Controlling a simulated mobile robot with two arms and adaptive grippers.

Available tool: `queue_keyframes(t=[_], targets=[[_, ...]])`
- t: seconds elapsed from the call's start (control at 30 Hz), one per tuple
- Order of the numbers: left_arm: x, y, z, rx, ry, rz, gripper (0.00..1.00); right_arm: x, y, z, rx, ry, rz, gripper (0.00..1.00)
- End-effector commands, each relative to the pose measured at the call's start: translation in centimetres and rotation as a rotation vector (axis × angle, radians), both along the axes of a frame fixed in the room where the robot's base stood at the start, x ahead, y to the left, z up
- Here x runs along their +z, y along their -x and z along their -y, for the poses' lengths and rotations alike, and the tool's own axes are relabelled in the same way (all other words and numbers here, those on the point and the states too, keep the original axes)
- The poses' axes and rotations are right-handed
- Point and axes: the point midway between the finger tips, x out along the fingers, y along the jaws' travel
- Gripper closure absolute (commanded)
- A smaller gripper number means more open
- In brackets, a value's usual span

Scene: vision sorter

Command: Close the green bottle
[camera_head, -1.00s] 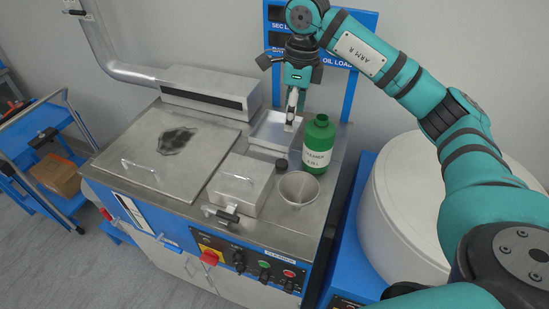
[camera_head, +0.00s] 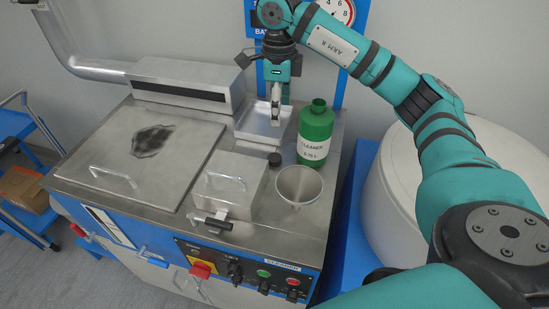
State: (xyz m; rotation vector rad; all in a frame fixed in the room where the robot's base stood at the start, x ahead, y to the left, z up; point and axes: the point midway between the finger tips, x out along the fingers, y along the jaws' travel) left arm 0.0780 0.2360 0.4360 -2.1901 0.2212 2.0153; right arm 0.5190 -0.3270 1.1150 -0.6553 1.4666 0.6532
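The green bottle (camera_head: 314,140) with a white cleaner label stands upright on the machine top, its neck bare with no cap on it. A small black cap (camera_head: 275,160) lies on the metal top left of the bottle, near the funnel. My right gripper (camera_head: 275,120) points down over the shallow metal tray, left of the bottle's upper part and apart from it. Its fingers show as one narrow shape, so their opening cannot be told; nothing shows held in them. My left gripper is not in view.
The metal funnel (camera_head: 299,186) stands in front of the bottle, beside a metal box (camera_head: 230,184) with a handle. The shallow tray (camera_head: 246,127) lies behind. A large lidded plate (camera_head: 110,165) covers the left. A white drum (camera_head: 390,215) stands at right.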

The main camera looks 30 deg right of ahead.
Motion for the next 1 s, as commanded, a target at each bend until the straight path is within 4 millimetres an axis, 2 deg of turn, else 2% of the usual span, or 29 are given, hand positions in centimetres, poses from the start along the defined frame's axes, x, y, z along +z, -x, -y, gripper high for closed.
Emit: queue_keyframes(t=[0.3, 0.5, 0.67, 1.0], targets=[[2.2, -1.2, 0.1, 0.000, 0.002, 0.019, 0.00, -6.6, 0.1, 0.0, 0.000, 0.001, -0.008, 0.35], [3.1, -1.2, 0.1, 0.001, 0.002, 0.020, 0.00, -10.1, 0.0, 0.0, 0.000, 0.000, -0.004, 0.35], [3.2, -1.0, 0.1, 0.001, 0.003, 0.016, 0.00, -11.3, 0.0, 0.0, 0.000, 0.000, -0.001, 0.35], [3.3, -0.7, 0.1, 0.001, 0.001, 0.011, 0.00, -11.5, -0.1, 0.0, 0.000, 0.001, -0.002, 0.35]])
